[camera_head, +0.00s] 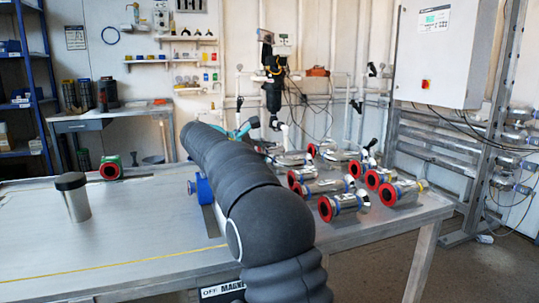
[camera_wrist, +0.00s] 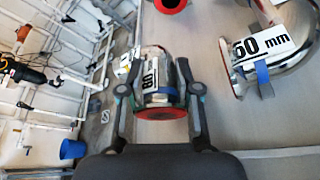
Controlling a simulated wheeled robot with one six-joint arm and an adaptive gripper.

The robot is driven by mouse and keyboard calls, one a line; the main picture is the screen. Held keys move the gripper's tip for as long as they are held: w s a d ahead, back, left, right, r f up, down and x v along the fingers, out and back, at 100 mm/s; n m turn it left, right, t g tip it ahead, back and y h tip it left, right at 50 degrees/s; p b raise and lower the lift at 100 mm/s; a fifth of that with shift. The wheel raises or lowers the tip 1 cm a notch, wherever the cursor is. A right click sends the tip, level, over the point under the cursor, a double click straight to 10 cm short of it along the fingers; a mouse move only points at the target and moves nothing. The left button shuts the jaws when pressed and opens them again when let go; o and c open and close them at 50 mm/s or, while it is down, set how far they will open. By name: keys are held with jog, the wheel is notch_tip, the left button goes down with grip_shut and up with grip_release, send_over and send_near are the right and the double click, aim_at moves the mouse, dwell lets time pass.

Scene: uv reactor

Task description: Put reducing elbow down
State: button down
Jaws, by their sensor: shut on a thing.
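The reducing elbow (camera_wrist: 160,78) is a metal fitting with a white label reading 80, a blue band and a red ring at its near end. In the wrist view it sits between the two fingers of my gripper (camera_wrist: 160,100), which is shut on it. I cannot tell whether it touches the surface below. In the head view my dark arm hides most of the gripper and the elbow.
Several metal fittings with red ends (camera_head: 340,205) stand on the right of the metal table (camera_head: 130,240). One labelled 60 mm (camera_wrist: 262,45) is right of my gripper. A metal cylinder with a dark lid (camera_head: 74,198) stands at left. The front left is largely clear.

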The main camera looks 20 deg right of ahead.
jog(key=c, duration=0.8)
grip_release()
jog(key=shift+o, duration=0.2)
jog(key=shift+r, duration=0.15)
